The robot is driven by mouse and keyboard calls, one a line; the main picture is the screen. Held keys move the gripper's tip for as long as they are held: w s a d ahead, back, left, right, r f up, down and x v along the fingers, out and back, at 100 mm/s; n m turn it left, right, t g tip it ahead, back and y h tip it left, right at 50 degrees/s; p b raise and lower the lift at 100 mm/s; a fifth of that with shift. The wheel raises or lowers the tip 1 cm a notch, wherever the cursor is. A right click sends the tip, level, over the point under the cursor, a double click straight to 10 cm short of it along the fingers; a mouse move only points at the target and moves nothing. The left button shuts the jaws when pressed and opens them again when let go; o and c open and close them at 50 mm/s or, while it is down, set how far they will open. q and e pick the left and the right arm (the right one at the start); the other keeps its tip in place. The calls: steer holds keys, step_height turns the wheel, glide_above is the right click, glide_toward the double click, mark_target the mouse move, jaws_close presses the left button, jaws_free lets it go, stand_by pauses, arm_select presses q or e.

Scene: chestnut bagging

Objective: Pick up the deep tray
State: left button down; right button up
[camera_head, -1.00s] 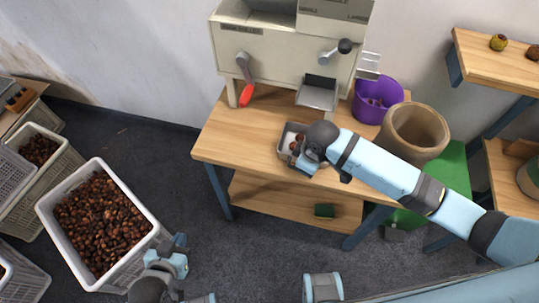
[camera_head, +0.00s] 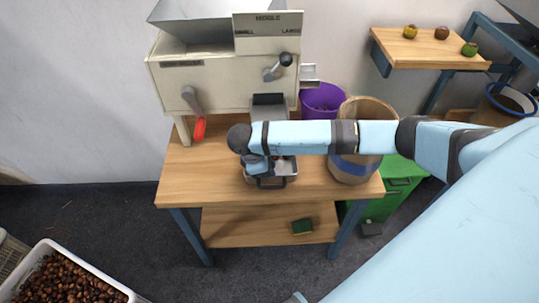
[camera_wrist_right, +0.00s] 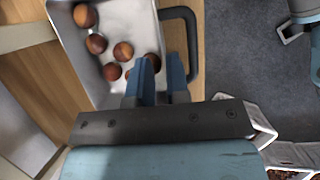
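The deep tray (camera_head: 290,181) is a small grey metal tray with a dark handle, in front of the machine's chute. In the right wrist view the tray (camera_wrist_right: 118,18) holds several brown chestnuts, and its handle (camera_wrist_right: 193,45) is beside my fingers. My right gripper (camera_wrist_right: 161,62) has its two blue fingers close together on either side of the tray's handle-side wall, and looks shut on it. In the head view my right gripper (camera_head: 260,168) covers part of the tray. I cannot tell whether the tray is clear of the table. My left gripper is not clearly in view.
The tray is on or just above the wooden table (camera_head: 200,180), near its front edge. The machine (camera_head: 225,85) stands behind. A purple bucket (camera_head: 322,98) and a tan round container (camera_head: 368,108) are to the right. A crate of chestnuts (camera_head: 45,246) is at lower left.

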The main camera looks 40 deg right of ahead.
mark_target(274, 178)
steer(key=x, duration=0.6)
steer(key=shift+a+f, duration=0.15)
steer(key=shift+f, duration=0.15)
steer(key=shift+c, duration=0.2)
steer(key=shift+w, duration=0.1)
jaws_close()
